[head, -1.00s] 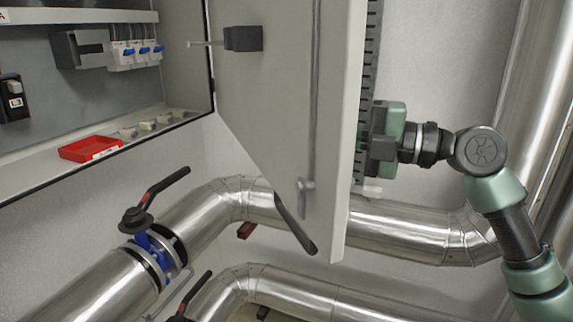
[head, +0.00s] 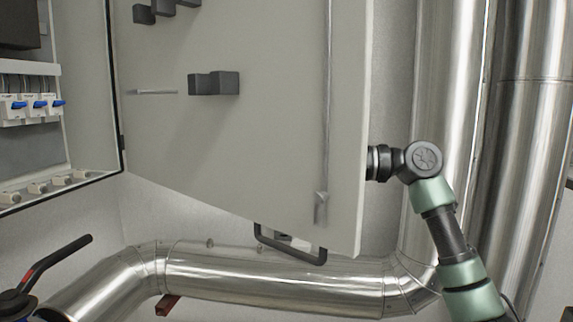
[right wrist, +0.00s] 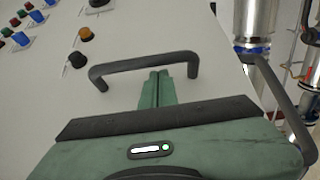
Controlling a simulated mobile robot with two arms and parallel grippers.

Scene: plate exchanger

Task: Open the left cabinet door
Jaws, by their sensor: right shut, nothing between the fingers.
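A grey cabinet door (head: 260,140) stands swung open in the head view, with its inner face toward me and its hinged edge at the left by the cabinet. My right arm comes from the right and reaches behind the door's free edge, so its gripper is hidden in the head view. In the right wrist view, my right gripper (right wrist: 155,76) has its green fingers shut together with nothing between them. The fingertips are close to a dark bar handle (right wrist: 140,60) on a pale panel, within the span of its loop. I cannot tell whether they touch it. My left gripper is not in view.
The open cabinet (head: 78,90) with blue-switched breakers (head: 38,106) is at the left. Large silver pipes (head: 270,279) run below the door, and others (head: 450,100) rise at the right. A black valve lever (head: 55,262) stands at lower left.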

